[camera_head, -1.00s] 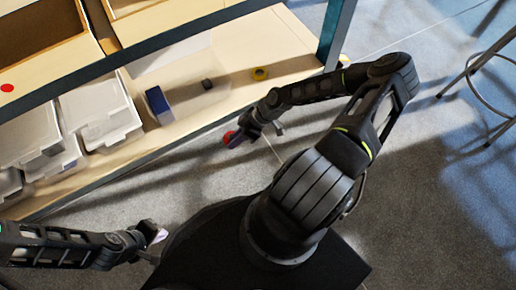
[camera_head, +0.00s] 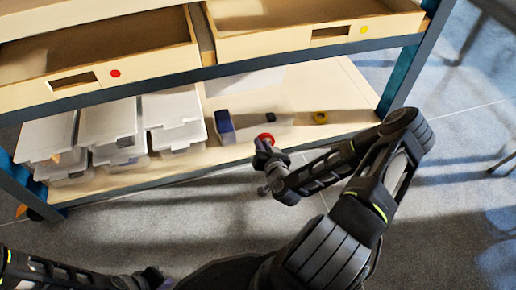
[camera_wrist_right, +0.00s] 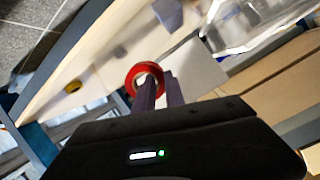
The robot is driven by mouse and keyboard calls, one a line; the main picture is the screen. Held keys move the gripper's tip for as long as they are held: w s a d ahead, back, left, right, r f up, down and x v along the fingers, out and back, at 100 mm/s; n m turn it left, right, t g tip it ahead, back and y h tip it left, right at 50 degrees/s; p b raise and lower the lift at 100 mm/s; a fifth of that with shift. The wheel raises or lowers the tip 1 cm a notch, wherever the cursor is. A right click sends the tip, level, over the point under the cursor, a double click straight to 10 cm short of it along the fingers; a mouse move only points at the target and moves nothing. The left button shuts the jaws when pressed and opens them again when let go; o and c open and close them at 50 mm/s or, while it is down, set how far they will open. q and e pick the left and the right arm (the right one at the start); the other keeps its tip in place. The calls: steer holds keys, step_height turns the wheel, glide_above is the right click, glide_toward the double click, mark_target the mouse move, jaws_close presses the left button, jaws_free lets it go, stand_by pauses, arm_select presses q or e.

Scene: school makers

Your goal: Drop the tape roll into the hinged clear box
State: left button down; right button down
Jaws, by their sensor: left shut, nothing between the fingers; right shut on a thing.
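A red tape roll (camera_head: 266,137) is at the tips of my right gripper (camera_head: 265,147), in front of the lower shelf. In the right wrist view the red roll (camera_wrist_right: 146,67) is a ring held between the shut fingers (camera_wrist_right: 157,90). A see-through box (camera_head: 246,106) stands on the lower shelf beyond the gripper, around a blue block and a small dark block. A clear, shiny container (camera_wrist_right: 250,30) also shows at the top right of the right wrist view, blurred. My left gripper (camera_head: 157,279) is low at the picture's bottom edge, shut and empty.
A yellow tape roll (camera_head: 320,117) lies on the lower shelf (camera_head: 345,95), right of the clear box. Several lidded bins (camera_head: 108,122) fill the shelf's left. Wooden drawers (camera_head: 315,22) stick out above it. A blue-grey post (camera_head: 405,70) stands at the right.

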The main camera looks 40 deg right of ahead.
steer(key=shift+w, duration=0.15)
steer(key=w+d+b, duration=0.2)
steer(key=w+d, duration=0.1)
steer(key=w, duration=0.6)
steer(key=w+d+b, duration=0.3)
steer(key=w, duration=0.6)
steer(key=shift+w+d, duration=0.3)
stand_by(0.4)
steer(key=c, duration=1.3)
jaws_free()
